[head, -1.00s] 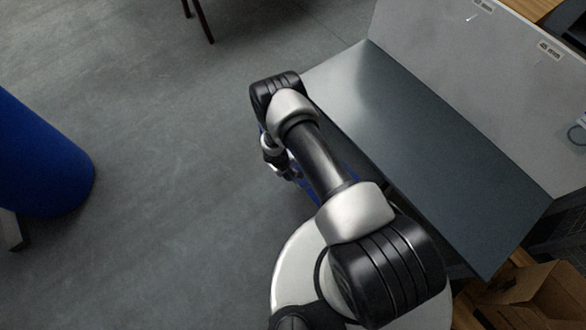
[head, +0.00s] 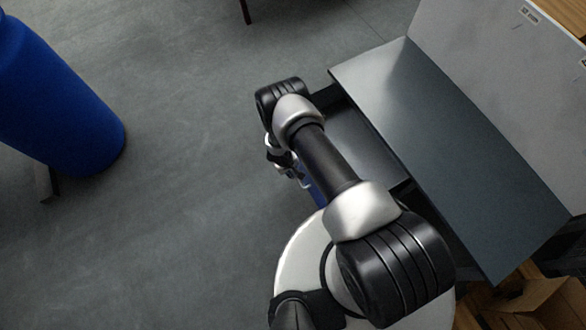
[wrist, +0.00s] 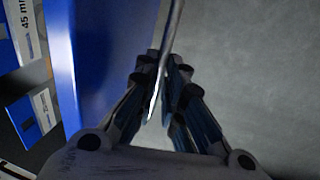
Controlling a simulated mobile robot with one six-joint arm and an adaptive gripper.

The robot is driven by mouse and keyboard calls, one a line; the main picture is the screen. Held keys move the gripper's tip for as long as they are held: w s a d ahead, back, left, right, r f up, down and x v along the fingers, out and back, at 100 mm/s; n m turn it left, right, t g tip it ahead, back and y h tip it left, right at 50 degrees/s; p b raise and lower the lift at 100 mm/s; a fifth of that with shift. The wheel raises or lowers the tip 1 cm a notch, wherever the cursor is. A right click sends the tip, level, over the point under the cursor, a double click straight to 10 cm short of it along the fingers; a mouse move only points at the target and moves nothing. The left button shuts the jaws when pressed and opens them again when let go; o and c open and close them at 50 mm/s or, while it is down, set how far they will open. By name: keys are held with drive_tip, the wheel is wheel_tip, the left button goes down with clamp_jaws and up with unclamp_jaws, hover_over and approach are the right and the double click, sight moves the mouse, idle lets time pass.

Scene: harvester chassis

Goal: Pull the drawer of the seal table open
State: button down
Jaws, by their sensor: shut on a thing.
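The seal table (head: 455,150) has a dark grey top and stands right of my arm in the head view. Its drawer (head: 365,150) stands partly out from under the top, and its grey inside shows between my arm and the table edge. The blue drawer front (wrist: 100,60) fills the left middle of the wrist view. My gripper (wrist: 163,75) is shut on a thin metal handle (wrist: 173,40) beside that front. In the head view my gripper (head: 284,165) is small and partly hidden by my arm, and the handle cannot be made out.
A tall blue cylinder (head: 65,100) stands on the floor at the left. A grey panel (head: 500,90) rises behind the table top. An open cardboard box (head: 530,300) is at the lower right. Labelled compartments (wrist: 25,40) show at the wrist view's left.

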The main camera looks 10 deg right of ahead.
drive_tip(key=c, duration=1.7)
unclamp_jaws()
drive_tip(key=r, duration=0.4)
drive_tip(key=a+r, duration=0.1)
drive_tip(key=r, duration=0.3)
drive_tip(key=s+a+r, duration=0.1)
drive_tip(key=r, duration=0.2)
drive_tip(key=shift+a+r, duration=0.1)
drive_tip(key=shift+r, duration=0.3)
drive_tip(key=shift+w, duration=0.1)
